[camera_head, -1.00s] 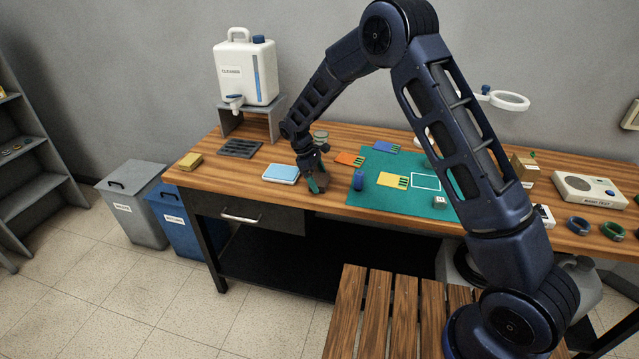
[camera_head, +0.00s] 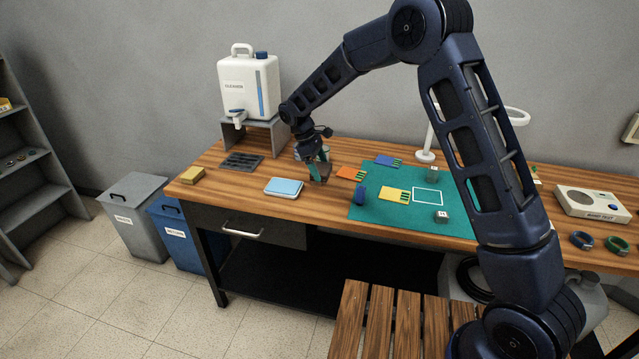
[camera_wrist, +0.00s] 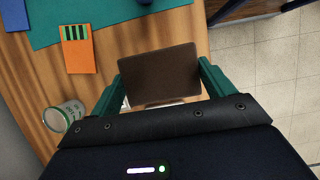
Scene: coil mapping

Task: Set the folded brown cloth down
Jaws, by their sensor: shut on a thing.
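The folded brown cloth (camera_wrist: 160,73) is a dark brown, flat rectangle between the two green fingers of my gripper (camera_wrist: 161,85) in the wrist view. My gripper is shut on it. In the head view my gripper (camera_head: 319,172) is low over the wooden table, right of the light blue folded pad and left of the green mat. The cloth is mostly hidden there by the fingers. I cannot tell whether its underside touches the table.
The light blue pad (camera_head: 284,187) lies left of my gripper. The green mat (camera_head: 385,217) holds orange, yellow and blue cards and a dark blue object (camera_head: 360,195). A black tray (camera_head: 241,161) and yellow block (camera_head: 192,174) lie farther left.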

